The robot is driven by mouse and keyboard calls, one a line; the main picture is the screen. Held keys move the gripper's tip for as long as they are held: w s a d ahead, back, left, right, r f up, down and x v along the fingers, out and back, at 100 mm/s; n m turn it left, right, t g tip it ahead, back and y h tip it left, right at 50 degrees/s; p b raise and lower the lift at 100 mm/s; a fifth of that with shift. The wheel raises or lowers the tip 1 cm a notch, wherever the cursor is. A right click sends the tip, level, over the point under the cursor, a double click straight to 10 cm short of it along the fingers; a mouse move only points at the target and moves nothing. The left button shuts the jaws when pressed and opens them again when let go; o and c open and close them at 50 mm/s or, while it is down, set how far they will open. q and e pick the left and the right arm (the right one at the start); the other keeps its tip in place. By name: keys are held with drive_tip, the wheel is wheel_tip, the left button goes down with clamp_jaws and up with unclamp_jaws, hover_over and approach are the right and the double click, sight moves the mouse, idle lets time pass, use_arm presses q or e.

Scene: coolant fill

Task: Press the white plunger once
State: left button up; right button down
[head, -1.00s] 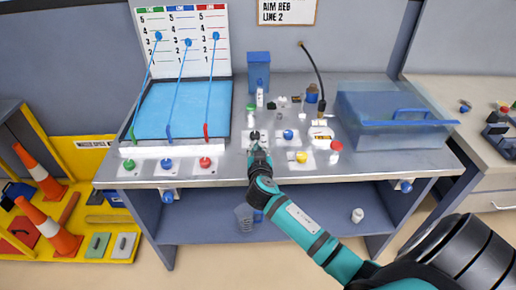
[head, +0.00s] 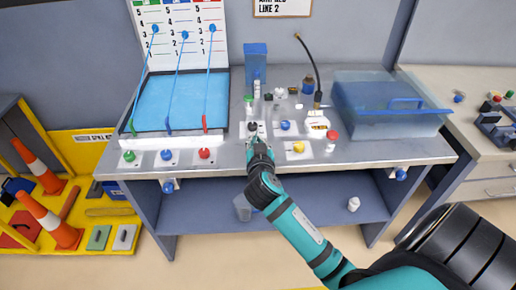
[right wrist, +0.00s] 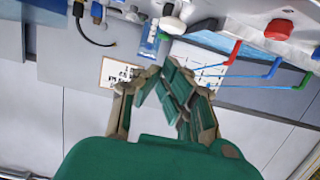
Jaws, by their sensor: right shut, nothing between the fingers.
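In the right wrist view, which is upside down, a white rounded knob (right wrist: 172,25) shows just past my fingertips, with a dark part behind it. It looks like the white plunger; I cannot tell it surely in the head view. My right gripper (right wrist: 160,82) is shut and empty. A gap shows between its fingertips and the white knob in the picture; contact is not visible. In the head view my right gripper (head: 257,143) is at the front middle of the bench, just in front of a black knob (head: 252,127). My left gripper is out of view.
Blue (head: 285,125), yellow (head: 298,146) and red (head: 332,135) knobs stand to the right of my gripper. A blue tray (head: 180,100) and a row of coloured buttons lie left. A clear bin (head: 375,118) stands right, beside a black hose (head: 316,70).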

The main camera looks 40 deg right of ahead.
drive_tip(key=v, duration=0.2)
drive_tip(key=shift+s+a+r, duration=0.2)
drive_tip(key=shift+d, duration=0.1)
idle(0.6)
drive_tip(key=s+a+f+n+g+y, duration=0.2)
drive_tip(key=s+f, duration=0.1)
drive_tip(key=f, duration=0.9)
drive_tip(key=s+a+f+n+g+y, duration=0.2)
drive_tip(key=s+a+f, duration=0.15)
drive_tip(key=f, duration=0.85)
drive_tip(key=s+a+f+n+g+y, duration=0.1)
drive_tip(key=s+f+n+g, duration=0.15)
drive_tip(key=f, duration=0.95)
drive_tip(key=s+a+f+g+y, duration=0.1)
drive_tip(key=s+f, duration=0.5)
drive_tip(key=s, duration=0.6)
drive_tip(key=s+a+f+n+g+y, duration=0.1)
drive_tip(key=s+f+g, duration=0.1)
drive_tip(key=s+f, duration=0.5)
drive_tip(key=s+a+f+n+g, duration=0.1)
drive_tip(key=s+f, duration=0.6)
drive_tip(key=s, duration=0.9)
drive_tip(key=shift+s+a+g+y, duration=0.35)
drive_tip(key=shift+g+y, duration=0.05)
drive_tip(key=shift+g, duration=0.35)
